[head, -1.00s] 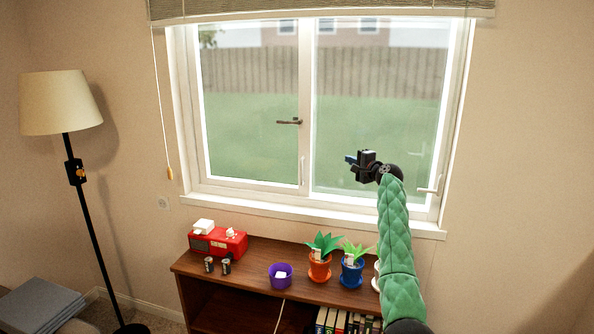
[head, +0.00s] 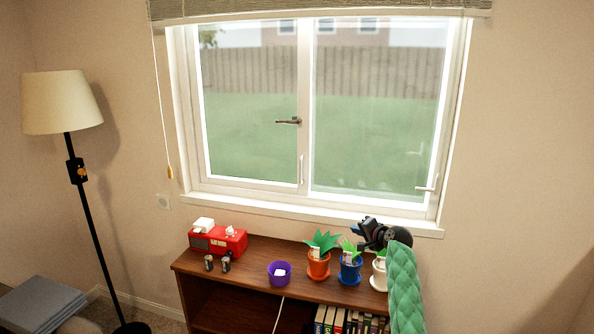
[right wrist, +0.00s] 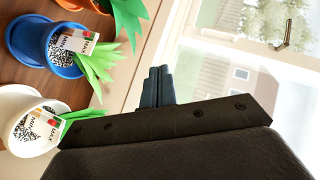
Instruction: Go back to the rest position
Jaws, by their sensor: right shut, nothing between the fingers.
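My right gripper (head: 360,229) is in front of the lower right of the window in the head view, just above the potted plants. In the right wrist view its fingers (right wrist: 158,84) are together with nothing between them. My green right arm comes up from the bottom right of the head view and covers part of the shelf's right end. My left gripper is not in view.
The wooden shelf (head: 245,272) holds a red radio-like box (head: 217,242), a purple cup (head: 280,275), and orange (head: 318,266), blue (head: 350,271) and white (head: 379,276) pots with plants. A floor lamp (head: 62,103) stands at left. The window (head: 300,120) has a handle at right.

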